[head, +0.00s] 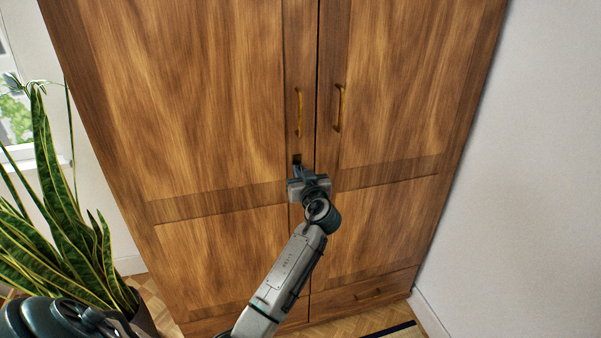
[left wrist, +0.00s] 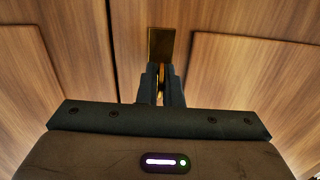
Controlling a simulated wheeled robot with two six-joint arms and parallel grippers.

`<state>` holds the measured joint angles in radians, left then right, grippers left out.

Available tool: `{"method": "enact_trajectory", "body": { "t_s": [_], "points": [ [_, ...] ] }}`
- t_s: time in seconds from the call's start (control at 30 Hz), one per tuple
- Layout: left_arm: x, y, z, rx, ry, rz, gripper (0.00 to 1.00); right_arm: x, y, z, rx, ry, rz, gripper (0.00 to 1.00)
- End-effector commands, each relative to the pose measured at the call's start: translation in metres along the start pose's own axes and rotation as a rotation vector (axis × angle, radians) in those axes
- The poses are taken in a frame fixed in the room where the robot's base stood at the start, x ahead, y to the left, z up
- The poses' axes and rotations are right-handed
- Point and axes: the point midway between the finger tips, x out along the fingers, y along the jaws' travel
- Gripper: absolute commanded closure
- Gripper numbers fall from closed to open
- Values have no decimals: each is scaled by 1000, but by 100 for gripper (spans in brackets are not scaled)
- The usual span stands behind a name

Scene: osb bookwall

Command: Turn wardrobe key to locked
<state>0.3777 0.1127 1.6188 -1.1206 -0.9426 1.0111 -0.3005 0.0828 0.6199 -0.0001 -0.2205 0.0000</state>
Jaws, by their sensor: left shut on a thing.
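The wooden wardrobe (head: 230,90) stands in front of me with both upper doors closed. My left gripper (head: 299,172) is at the left door's inner edge, below the brass handles. In the left wrist view my left gripper (left wrist: 160,85) is shut on the key (left wrist: 160,78), a small brass piece showing between its fingers. Behind the fingers a brass lock plate (left wrist: 160,44) sits on the door. The fingers hide most of the key, so I cannot tell its turn angle. My right gripper is not in view.
Two brass handles, the left one (head: 299,111) and the right one (head: 339,108), stand out above my gripper. A drawer (head: 345,297) is at the wardrobe's bottom. A spiky potted plant (head: 60,215) stands at the left, and a white wall (head: 530,170) is at the right.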

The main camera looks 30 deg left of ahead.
Motion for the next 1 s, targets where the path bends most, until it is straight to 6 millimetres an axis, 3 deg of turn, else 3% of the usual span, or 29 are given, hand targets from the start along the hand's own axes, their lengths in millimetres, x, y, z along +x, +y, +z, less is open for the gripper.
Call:
{"method": "enact_trajectory", "body": {
  "t_s": [0.53,1.0],
  "points": [
    [0,1,1,387,0,0,100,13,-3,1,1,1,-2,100],
    [0,2,0,834,-1,1,100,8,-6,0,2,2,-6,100]
  ]
}}
